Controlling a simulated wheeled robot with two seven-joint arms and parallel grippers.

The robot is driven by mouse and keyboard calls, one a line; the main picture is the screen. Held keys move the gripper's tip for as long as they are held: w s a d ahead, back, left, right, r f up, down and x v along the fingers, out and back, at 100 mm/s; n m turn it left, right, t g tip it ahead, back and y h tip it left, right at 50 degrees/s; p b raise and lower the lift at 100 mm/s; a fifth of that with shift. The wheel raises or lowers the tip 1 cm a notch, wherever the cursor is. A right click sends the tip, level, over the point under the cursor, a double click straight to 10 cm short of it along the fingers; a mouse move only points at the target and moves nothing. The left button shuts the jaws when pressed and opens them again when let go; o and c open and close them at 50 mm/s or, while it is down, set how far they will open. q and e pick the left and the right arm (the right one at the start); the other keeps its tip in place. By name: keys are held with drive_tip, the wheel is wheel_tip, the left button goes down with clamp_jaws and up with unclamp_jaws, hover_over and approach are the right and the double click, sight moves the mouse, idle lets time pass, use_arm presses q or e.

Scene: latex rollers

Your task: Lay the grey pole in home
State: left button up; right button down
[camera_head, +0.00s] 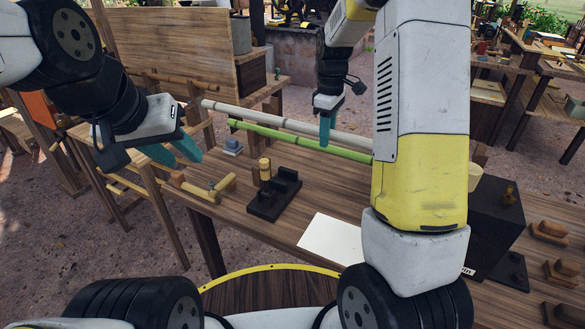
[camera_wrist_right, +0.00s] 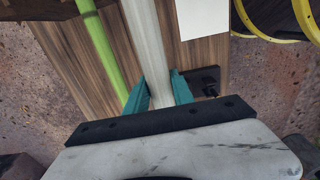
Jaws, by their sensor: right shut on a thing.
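The grey pole (camera_head: 262,118) is long and pale and runs left to right along the far side of the wooden table, its right part hidden behind my right arm. It lies beside a green pole (camera_head: 275,136). My right gripper (camera_head: 326,130) is shut on the grey pole; in the right wrist view the pole (camera_wrist_right: 146,35) passes between the teal fingers (camera_wrist_right: 159,90). I cannot tell whether the pole is raised or resting. My left gripper (camera_head: 180,151) is open and empty, left of the poles' left ends. No place marked as home can be made out.
A black stand with a wooden peg (camera_head: 288,184), wooden rods (camera_head: 207,189) and a white sheet (camera_head: 330,238) are on the near table. A black box (camera_head: 488,232) stands at the right. Wooden posts and a tall board (camera_head: 180,48) are at the left back.

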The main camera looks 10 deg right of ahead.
drive_tip(key=w+d, duration=0.6)
drive_tip(key=w, duration=0.3)
drive_tip(key=w+d, duration=0.6)
drive_tip(key=w, duration=0.3)
drive_tip(key=shift+w+d, duration=0.25)
drive_tip(key=shift+d, duration=0.05)
idle(0.8)
idle(0.5)
drive_tip(key=shift+f, duration=1.5)
drive_tip(key=shift+f, duration=1.35)
drive_tip(key=c, duration=1)
unclamp_jaws()
